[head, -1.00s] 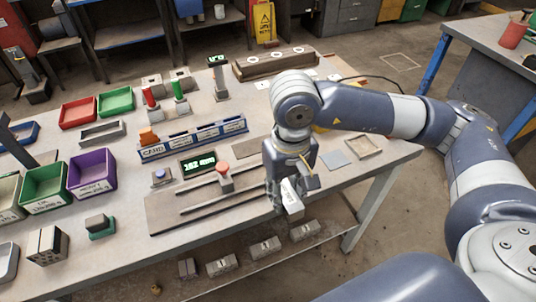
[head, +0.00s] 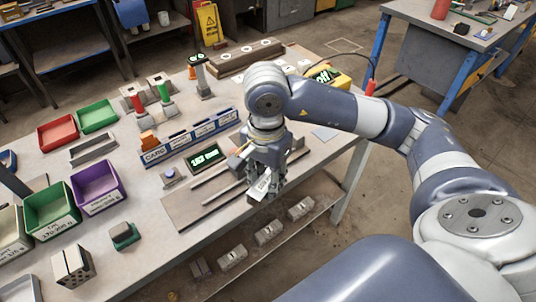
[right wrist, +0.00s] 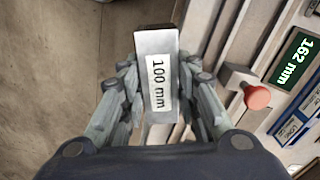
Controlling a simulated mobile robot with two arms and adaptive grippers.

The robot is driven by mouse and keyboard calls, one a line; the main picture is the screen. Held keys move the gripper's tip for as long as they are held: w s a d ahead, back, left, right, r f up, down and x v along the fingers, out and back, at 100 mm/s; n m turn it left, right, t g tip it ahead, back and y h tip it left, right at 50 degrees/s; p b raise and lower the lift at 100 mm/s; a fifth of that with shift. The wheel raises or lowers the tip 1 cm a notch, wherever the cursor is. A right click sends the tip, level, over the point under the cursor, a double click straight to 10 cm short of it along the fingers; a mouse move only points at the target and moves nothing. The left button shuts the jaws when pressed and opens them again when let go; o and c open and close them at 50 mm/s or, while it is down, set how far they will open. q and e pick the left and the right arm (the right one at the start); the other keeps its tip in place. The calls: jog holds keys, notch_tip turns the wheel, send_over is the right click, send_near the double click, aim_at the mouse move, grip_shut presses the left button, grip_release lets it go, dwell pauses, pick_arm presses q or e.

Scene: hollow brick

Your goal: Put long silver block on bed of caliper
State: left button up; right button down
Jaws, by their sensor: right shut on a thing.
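The long silver block (head: 262,186) has a white label and is held by my right gripper (head: 268,178). In the right wrist view the block (right wrist: 154,42) reads "100 mm" and lies between the fingers, which touch its sides. The caliper bed (head: 182,209) is a brown plate with two long rails. The caliper's green display (head: 207,156) reads 162 mm. My left gripper is not in view.
A blue card rack (head: 190,137) stands behind the caliper. Purple (head: 97,186) and green (head: 50,207) bins are to the left. Several silver blocks (head: 269,232) lie on the lower shelf. A yellow device (head: 328,76) is behind my right arm.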

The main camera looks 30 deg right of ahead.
jog(key=shift+d+m, duration=0.25)
jog(key=shift+m, duration=0.55)
jog(key=shift+r+m, duration=0.1)
jog(key=shift+m, duration=0.5)
jog(key=shift+w+m, duration=0.15)
jog(key=shift+m, duration=0.15)
jog(key=w+d+p, duration=0.1)
jog(key=w+d, duration=0.2)
jog(key=w, duration=0.1)
jog(key=w+d+f+p, duration=0.1)
jog(key=w+d+p, duration=0.1)
jog(key=w+d, duration=0.1)
jog(key=w+d+p, duration=0.1)
jog(key=w+d, duration=0.2)
jog(key=w, duration=0.3)
jog(key=shift+d+f, duration=0.2)
jog(key=shift+f, duration=0.05)
jog(key=shift+f+p, duration=1)
jog(key=shift+f, duration=0.7)
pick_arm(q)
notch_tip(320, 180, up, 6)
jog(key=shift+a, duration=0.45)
pick_arm(e)
jog(key=shift+f, duration=0.1)
